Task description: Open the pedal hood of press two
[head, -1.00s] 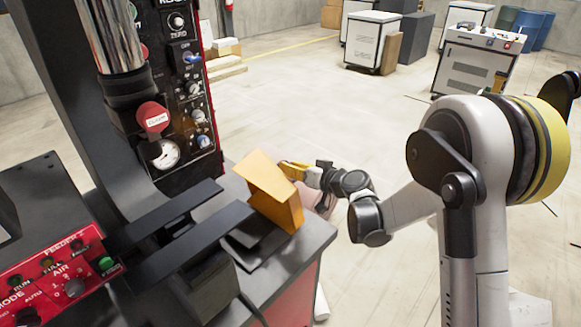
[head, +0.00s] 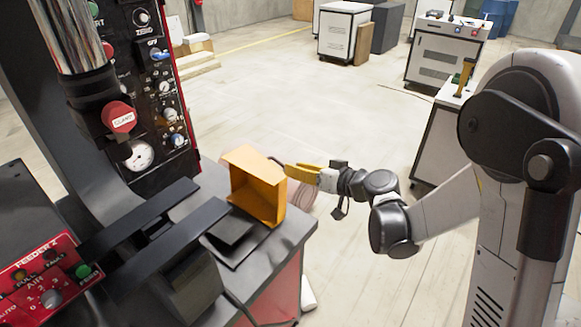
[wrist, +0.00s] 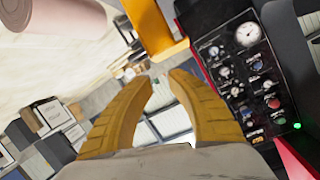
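The orange pedal hood (head: 258,188) stands tipped up at the right end of the press table, with its hollow inside facing the head camera. A flat black pedal plate (head: 234,228) lies in front of it, uncovered in this view. My gripper (head: 287,170) is just right of the hood's upper right edge; I cannot tell whether it touches. In the wrist view, the two yellow fingers of my gripper (wrist: 160,78) are apart with nothing between them. Part of the orange hood (wrist: 160,48) shows beyond them at the top.
Two black bars (head: 165,235) run along the table left of the hood. The press's control panel (head: 155,90) and the red feeder panel (head: 45,280) are at the left. A white cabinet (head: 437,135) stands behind my arm.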

